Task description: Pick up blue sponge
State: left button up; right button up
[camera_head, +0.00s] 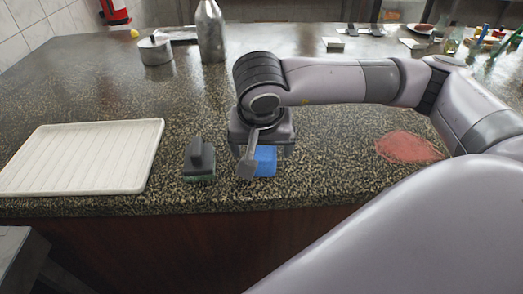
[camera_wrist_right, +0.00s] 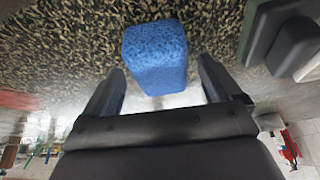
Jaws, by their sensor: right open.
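The blue sponge (camera_head: 265,161) lies on the speckled counter near its front edge, partly hidden behind my right gripper (camera_head: 262,162) in the head view. In the right wrist view the sponge (camera_wrist_right: 155,55) is a blue block, ahead of and between the two dark fingers of my right gripper (camera_wrist_right: 160,88). The fingers are open, one on each side, with visible gaps to the sponge. My left gripper is not in view.
A dark-handled scrubber (camera_head: 200,160) stands just left of the sponge. A white ribbed tray (camera_head: 85,157) lies farther left. A reddish patch (camera_head: 408,147) is on the right. A pot (camera_head: 155,50) and metal bottle (camera_head: 209,32) stand at the back.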

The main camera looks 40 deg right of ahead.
jog(key=shift+w+d+f, duration=0.15)
jog(key=shift+w+f, duration=0.05)
jog(key=shift+f, duration=0.4)
jog(key=c, duration=1)
jog(key=shift+c, duration=0.2)
jog(key=shift+r, duration=0.1)
notch_tip(320, 180, up, 20)
jog(key=p, duration=0.1)
